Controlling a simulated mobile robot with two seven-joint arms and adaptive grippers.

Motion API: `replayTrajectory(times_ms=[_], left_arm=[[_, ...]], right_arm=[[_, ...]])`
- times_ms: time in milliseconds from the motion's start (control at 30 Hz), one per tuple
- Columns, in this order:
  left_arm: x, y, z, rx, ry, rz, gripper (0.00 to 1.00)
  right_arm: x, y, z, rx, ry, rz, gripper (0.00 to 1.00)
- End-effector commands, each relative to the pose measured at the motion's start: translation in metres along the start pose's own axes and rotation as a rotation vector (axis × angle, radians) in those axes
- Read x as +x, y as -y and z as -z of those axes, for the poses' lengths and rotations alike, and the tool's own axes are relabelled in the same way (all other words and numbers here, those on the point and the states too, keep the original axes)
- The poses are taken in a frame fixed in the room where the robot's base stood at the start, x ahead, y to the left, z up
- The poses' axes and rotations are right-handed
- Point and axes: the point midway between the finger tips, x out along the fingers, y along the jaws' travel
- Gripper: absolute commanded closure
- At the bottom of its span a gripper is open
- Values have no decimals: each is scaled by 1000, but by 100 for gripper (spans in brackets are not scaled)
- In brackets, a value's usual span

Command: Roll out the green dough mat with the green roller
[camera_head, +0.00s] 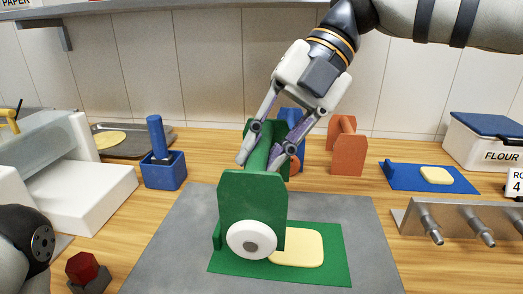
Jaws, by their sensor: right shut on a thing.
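The green roller (252,200) is a green block-shaped frame with a white wheel (251,240) at its near end. My right gripper (268,165) is shut on the green roller from above, on its upper bar. The roller stands over the left part of the green dough mat (330,268). A pale yellow slab of dough (300,249) lies on the mat, and the roller hides its left part. I cannot tell whether the roller touches the dough. At the lower left a dark and grey part of my left arm shows, but its gripper is out of view.
The mat lies on a grey board (170,255). A blue mat with dough (405,180), an orange roller (347,150) and a metal rack with pegs (455,215) stand right. A blue holder (163,170), white machine (80,200) and red-topped piece (85,270) stand left.

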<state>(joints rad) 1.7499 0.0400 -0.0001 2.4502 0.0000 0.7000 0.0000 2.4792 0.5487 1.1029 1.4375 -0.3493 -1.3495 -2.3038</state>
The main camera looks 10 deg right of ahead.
Motion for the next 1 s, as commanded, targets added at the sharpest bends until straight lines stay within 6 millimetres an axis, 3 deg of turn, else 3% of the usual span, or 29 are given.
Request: replayTrajectory(times_ms=[667,1000], left_arm=[[13,0,-8,0,38,2,60],[11,0,-7,0,34,1,60]], right_arm=[[49,34,-20,2,-1,-2,100],[47,32,-19,1,2,-2,100]])
